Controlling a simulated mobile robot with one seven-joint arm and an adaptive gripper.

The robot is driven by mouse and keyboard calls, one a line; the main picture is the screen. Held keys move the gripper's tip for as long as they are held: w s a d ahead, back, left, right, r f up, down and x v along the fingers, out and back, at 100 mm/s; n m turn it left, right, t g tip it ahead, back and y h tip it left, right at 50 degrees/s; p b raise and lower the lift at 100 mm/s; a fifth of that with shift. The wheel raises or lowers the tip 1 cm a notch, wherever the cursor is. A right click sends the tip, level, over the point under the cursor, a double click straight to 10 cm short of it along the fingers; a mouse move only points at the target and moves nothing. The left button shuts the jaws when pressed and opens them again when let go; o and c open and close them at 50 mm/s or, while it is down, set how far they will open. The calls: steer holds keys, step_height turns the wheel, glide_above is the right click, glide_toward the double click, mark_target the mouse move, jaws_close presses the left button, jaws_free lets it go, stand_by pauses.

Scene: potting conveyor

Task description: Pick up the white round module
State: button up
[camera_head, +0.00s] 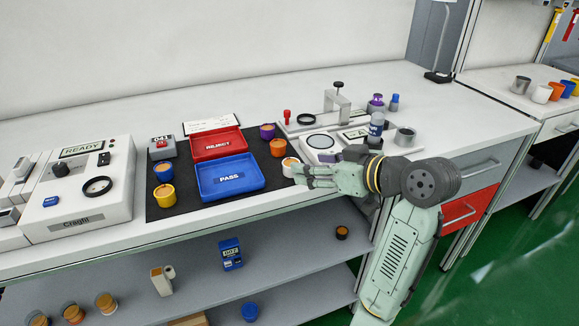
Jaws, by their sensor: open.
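The white round module (289,163) is a small cup with a tan top. It stands at the right edge of the dark mat on the bench. My gripper (300,175) is open and reaches in from the right, low over the bench. Its fingertips are right at the module and overlap its right side in the picture. I cannot tell whether they touch it or have it between them. The module's lower right part is partly hidden by the fingers.
An orange module (278,147) and a purple one (267,131) stand just behind. The blue PASS tray (230,178) and red REJECT tray (212,145) lie left. A white device with a round plate (320,141) and a blue-white bottle (376,128) stand close behind my gripper.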

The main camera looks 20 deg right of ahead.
mark_target(286, 161)
steer(key=x, duration=0.2)
steer(key=p+x, duration=0.1)
steer(key=x, duration=0.2)
steer(key=shift+s+a+r, duration=0.1)
steer(key=shift+a+r, duration=0.1)
steer(key=shift+a, duration=0.15)
steer(key=shift+w+a+f+p, duration=0.15)
steer(key=shift+w+f+p, duration=0.15)
steer(key=shift+w, duration=0.1)
steer(key=shift+c, duration=0.6)
steer(key=c, duration=1.1)
steer(key=shift+r, duration=0.15)
